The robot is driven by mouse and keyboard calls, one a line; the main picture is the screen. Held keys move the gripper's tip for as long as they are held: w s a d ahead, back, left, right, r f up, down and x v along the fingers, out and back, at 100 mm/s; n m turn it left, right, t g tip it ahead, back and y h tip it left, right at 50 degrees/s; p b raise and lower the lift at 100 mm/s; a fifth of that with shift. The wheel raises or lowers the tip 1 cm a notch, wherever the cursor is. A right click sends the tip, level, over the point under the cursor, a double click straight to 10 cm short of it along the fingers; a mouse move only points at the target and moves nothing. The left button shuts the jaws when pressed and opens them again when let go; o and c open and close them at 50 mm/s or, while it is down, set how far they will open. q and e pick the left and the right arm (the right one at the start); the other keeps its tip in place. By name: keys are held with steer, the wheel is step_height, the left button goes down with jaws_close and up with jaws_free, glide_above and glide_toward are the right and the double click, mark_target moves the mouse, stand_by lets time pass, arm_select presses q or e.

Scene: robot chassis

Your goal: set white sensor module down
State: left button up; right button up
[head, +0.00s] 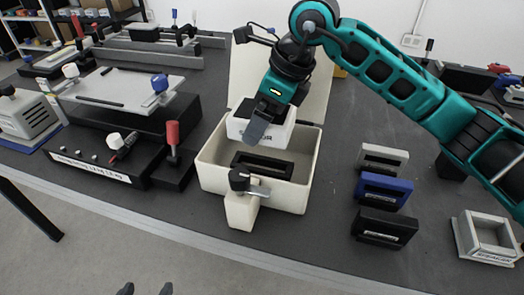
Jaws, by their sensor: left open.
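The white sensor module (280,138), with dark lettering on its front, is at the back of the cream box (211,172), near rim height. I cannot tell what it rests on. My left gripper (260,122) is open and right at the module, with a dark finger in front of its face. The finger hides part of the lettering, and the far finger is hidden. A black framed block (263,165) lies inside the box in front of the module. My right gripper is not in view.
A dark clamp knob (239,179) stands at the box's front. Grey (383,157), blue (384,188) and black (385,226) modules stand to the right, with a grey tray (486,237) farther right. A black fixture (110,165) with a red handle is left. Bare table lies between box and modules.

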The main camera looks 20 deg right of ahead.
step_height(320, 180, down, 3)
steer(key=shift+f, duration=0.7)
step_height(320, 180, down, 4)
steer(key=shift+b, duration=0.45)
arm_select(q)
steer(key=shift+w+f, duration=0.35)
steer(key=shift+f, duration=0.05)
steer(key=shift+f, duration=0.1)
arm_select(e)
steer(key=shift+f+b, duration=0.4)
steer(key=shift+b, duration=0.05)
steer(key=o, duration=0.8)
arm_select(q)
steer(key=shift+s+f, duration=0.15)
steer(key=shift+f, duration=0.25)
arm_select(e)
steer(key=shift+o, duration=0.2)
